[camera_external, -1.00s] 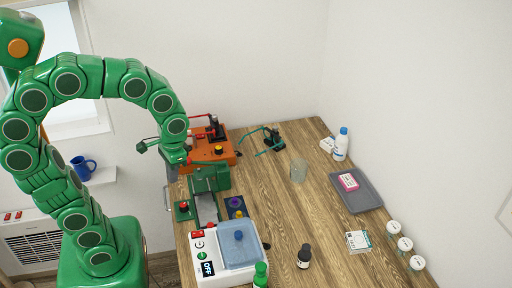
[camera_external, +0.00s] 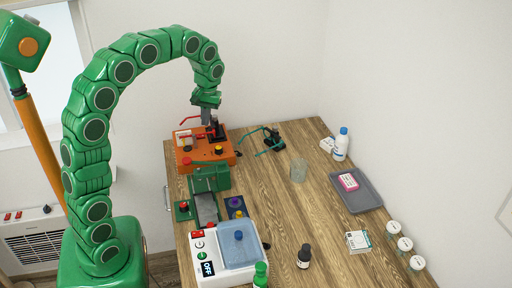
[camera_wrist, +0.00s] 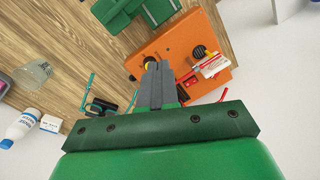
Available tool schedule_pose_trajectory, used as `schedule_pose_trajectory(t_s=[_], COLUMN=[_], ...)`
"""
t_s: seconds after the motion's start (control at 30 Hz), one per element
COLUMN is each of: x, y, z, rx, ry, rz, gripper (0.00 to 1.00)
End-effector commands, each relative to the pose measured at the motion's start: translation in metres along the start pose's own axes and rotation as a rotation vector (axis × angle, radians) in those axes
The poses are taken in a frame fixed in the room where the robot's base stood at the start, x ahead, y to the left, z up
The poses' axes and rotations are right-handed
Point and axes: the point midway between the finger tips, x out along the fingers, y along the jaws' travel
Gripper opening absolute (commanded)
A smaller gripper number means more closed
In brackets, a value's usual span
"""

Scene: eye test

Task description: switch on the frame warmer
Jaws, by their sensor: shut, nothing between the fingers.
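No label readable here names the frame warmer, so I cannot tell for certain which device it is. A white unit (camera_external: 207,272) with a blue-grey lid, a red switch (camera_external: 197,234) and a dark display reading OFF stands at the near left of the table. An orange machine (camera_external: 190,160) with a red button, a yellow-and-black knob and a black upright part stands at the far left; it also shows in the wrist view (camera_wrist: 188,38). My gripper (camera_external: 213,119) is shut and empty above the orange machine. Its fingers (camera_wrist: 154,67) hide part of that machine in the wrist view.
A green device (camera_external: 209,178) stands between the two machines, with red and purple buttons beside it. A clear beaker (camera_external: 298,171), dark bottle (camera_external: 304,257) and grey tray (camera_external: 368,198) stand to the right. A wall heater (camera_external: 36,245) is at left.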

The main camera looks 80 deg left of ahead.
Motion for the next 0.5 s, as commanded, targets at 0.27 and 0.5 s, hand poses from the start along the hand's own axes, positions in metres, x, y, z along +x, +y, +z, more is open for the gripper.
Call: schedule_pose_trajectory(t_s=[0.27,0.5], x=[0.012,0.025], y=[-0.032,-0.064], z=[-0.086,-0.140], rx=[-0.225,-0.380], ry=[0.004,0.005], rz=[0.002,-0.001], gripper=[0.00,0.00])
